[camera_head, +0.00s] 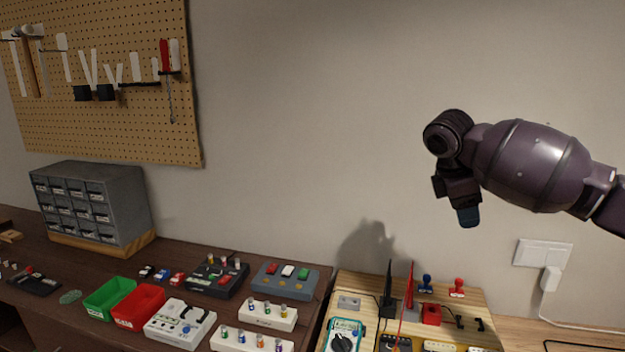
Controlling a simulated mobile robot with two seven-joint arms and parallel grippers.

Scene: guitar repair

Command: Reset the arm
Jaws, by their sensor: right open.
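My right arm comes in from the right edge, a dark purple-brown arm held high in front of the bare wall. Its right gripper (467,217) hangs downward, well above the wooden test board (362,283). The gripper is open, with nothing seen in it. From this side the fingers overlap, so the gap between them is hard to see. My left gripper and left arm are not in view.
The board carries a teal multimeter (345,335) and probes. Pedals, a green bin (109,298) and a red bin (138,306) crowd the dark bench. A drawer cabinet (95,205) and pegboard (100,130) stand left. Space around the raised arm is clear.

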